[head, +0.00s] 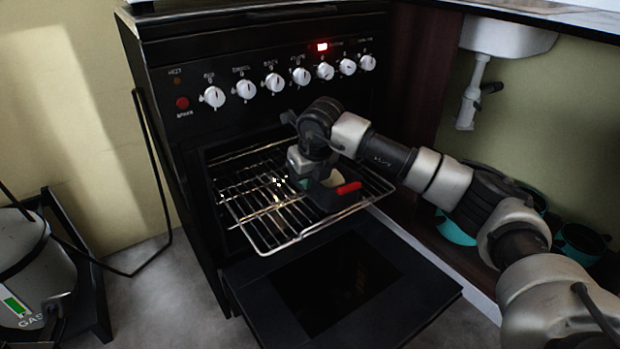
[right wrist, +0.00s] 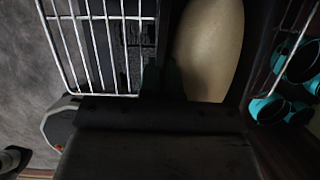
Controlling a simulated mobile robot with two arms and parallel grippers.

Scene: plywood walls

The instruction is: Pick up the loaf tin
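The loaf tin (head: 328,198) is dark, with a red part at its right end in the head view. It sits on the pulled-out wire oven rack, at the right side. In the right wrist view the tin (right wrist: 238,78) holds a smooth beige loaf-like filling. My right gripper (head: 304,178) points down at the tin's left side and hides part of it. In the right wrist view its dark fingers (right wrist: 162,82) are at the tin's near left wall. Whether they are closed on the wall is too dark to tell. My left gripper is out of view.
The oven rack (head: 268,240) sticks out above the lowered oven door (head: 400,295). The knobbed oven front (head: 245,89) stands behind my arm. Teal pots (head: 455,228) are at the right under the sink, a gas cylinder (head: 30,262) at the left.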

